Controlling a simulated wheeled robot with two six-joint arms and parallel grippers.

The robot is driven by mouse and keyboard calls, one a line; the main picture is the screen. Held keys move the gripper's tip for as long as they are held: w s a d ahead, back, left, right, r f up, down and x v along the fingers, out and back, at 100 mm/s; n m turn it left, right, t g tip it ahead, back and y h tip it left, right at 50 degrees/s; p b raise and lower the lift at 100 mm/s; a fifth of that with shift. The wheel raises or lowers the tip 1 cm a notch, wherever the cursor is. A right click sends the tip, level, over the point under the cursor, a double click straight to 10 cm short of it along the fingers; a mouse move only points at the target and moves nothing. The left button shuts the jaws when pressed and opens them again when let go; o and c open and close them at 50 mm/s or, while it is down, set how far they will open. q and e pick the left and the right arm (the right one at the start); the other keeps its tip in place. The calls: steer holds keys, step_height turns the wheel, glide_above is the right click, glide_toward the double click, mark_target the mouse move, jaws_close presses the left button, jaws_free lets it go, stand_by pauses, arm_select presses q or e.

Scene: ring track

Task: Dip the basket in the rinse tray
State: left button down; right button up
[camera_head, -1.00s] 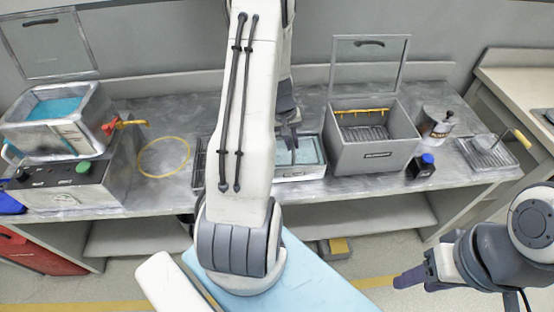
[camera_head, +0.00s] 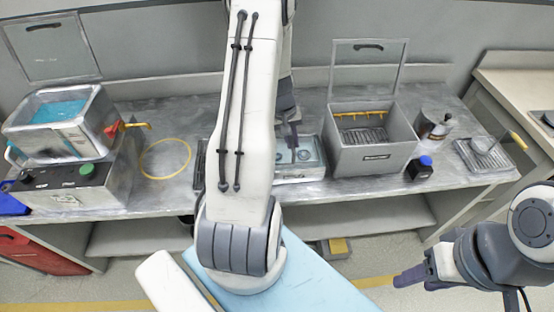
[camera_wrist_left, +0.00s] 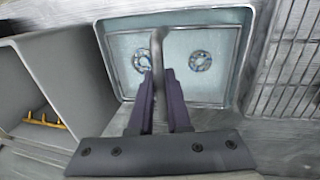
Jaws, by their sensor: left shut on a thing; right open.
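The rinse tray (camera_head: 312,173) is a shallow metal tray with pale blue liquid, mid-bench, partly hidden by my left arm. In the left wrist view the tray (camera_wrist_left: 180,15) fills the top middle. My left gripper (camera_head: 293,138) is above the tray; in the wrist view its fingers (camera_wrist_left: 160,80) are shut on the grey handle (camera_wrist_left: 157,48) of the basket. The basket's thin square rim (camera_wrist_left: 207,27) shows within the tray's outline, with two round patterned pieces (camera_wrist_left: 200,61) inside it. How deep the basket sits is hard to tell. My right gripper (camera_head: 410,279) is open and empty, low on the right.
A blue-filled bath (camera_head: 62,135) stands on a control box at left. A yellow ring (camera_head: 165,159) marks the bench. A grey open-lidded box (camera_head: 375,160) is close right of the tray. A metal jar (camera_head: 434,124), blue-capped bottle (camera_head: 420,168) and wire rack (camera_head: 483,155) lie further right.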

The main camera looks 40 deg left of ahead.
arm_select(q)
steer(key=shift+w+d+p+v, duration=0.2)
steer(key=shift+p+v, duration=0.65)
steer(key=shift+v, duration=0.3)
steer(key=shift+w+d+p+v, duration=0.1)
steer(key=shift+w+p+v, duration=0.05)
steer(key=shift+p+v, duration=0.9)
steer(key=shift+w+d+p+v, duration=0.2)
steer(key=shift+p+v, duration=0.5)
steer(key=shift+v, duration=0.5)
steer(key=shift+a+r, duration=0.1)
steer(key=shift+r, duration=0.1)
steer(key=p+v, duration=0.3)
steer(key=shift+w+d+r, duration=0.25)
steer(key=shift+r, duration=0.2)
